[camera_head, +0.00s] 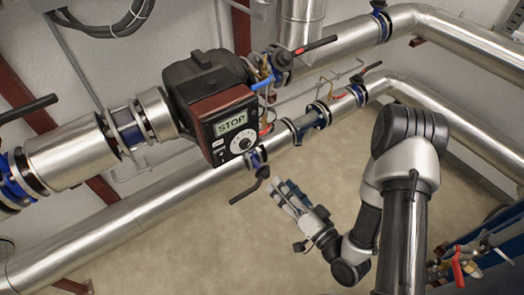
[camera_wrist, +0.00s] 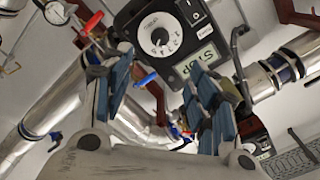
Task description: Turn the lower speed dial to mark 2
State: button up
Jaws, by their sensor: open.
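The speed dial (camera_head: 243,141) is a round white disc on the dark front of a pump controller (camera_head: 228,121), just below a green display reading STOP.
Large silver pipes (camera_head: 408,20) run diagonally above and beside the pump. A black-handled valve lever (camera_head: 250,187) projects just left of my gripper. A blue lever (camera_head: 263,84) and another black lever (camera_head: 316,45) stand near the controller's right side. The floor (camera_head: 200,240) below is clear.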

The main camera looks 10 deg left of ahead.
aim_at(246, 146)
jog(key=b+x, duration=0.2)
jog(key=x, duration=1.5)
jog(key=shift+w+a, duration=0.15)
jog(key=shift+w, duration=0.05)
jog(key=shift+c, duration=0.3)
jog(key=c, duration=1)
